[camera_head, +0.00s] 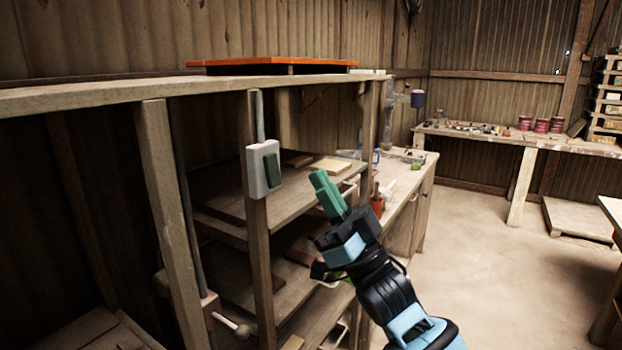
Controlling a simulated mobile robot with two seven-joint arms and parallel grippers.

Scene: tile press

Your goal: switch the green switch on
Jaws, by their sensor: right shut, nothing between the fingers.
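The green switch (271,170) is a dark green rocker in a pale grey box. The box is fixed to an upright wooden post of the shelving, left of the picture's middle. I cannot tell from this view whether the rocker is on or off. My right gripper (321,180) comes in from the lower right, with green fingers pointing up and to the left. It is shut and empty. In the picture it is to the right of the switch and a little lower, apart from it. My left gripper is not in view.
Wooden shelves (225,222) with boards lie behind and below the post. A workbench (535,140) with pots stands at the back right.

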